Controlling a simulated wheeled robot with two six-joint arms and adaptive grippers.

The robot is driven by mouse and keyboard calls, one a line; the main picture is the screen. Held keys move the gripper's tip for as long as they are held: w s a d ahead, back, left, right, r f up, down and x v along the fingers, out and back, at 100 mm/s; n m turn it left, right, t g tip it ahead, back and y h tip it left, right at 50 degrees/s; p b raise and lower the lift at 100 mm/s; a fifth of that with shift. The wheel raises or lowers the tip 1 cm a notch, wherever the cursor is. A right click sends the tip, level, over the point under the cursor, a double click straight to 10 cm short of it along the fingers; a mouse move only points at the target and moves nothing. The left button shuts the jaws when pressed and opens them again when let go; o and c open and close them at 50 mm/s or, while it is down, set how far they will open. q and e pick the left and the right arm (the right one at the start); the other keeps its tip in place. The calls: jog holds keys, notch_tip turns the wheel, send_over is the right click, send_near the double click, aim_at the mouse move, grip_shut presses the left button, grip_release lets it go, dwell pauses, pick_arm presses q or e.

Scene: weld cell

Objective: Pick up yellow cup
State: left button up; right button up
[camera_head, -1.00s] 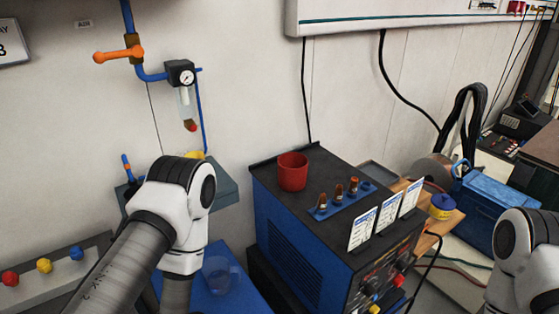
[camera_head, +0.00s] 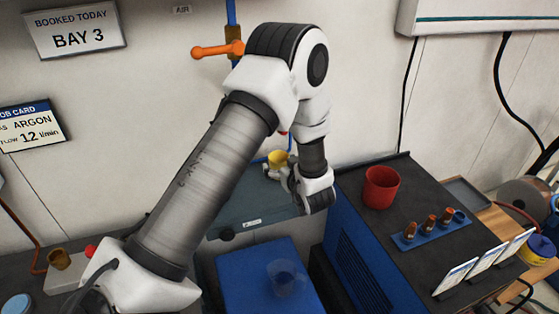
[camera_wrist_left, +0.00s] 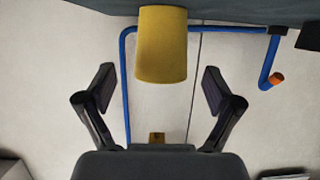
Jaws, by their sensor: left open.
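The yellow cup (camera_head: 278,158) stands on the grey-blue shelf (camera_head: 245,217) against the wall in the head view, partly hidden by my left gripper (camera_head: 274,171). In the left wrist view, which looks upside down, the yellow cup (camera_wrist_left: 162,45) is ahead and roughly centred between the two spread fingers (camera_wrist_left: 158,77). The gripper is open and nothing is held. Whether the fingertips reach beside the cup is hard to tell. My right gripper is not in view.
A red cup (camera_head: 381,187) stands on the dark-topped welding machine (camera_head: 405,225) at right. A clear cup (camera_head: 285,279) stands on a blue surface (camera_head: 238,283) below the shelf. A blue pipe with an orange handle (camera_head: 218,49) runs on the wall behind.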

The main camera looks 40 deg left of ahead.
aim_at(280, 154)
pick_arm(q)
jog(key=x, duration=0.3)
jog(key=shift+s+a+f, duration=0.1)
jog(key=shift+f, duration=0.05)
jog(key=shift+d, duration=0.25)
jog(key=c, duration=0.5)
jog(key=shift+s+d+r, duration=0.1)
jog(key=shift+d+r, duration=0.05)
jog(key=shift+r, duration=0.05)
jog(key=c, duration=0.6)
jog(key=shift+f, duration=0.1)
jog(key=shift+c, duration=1.2)
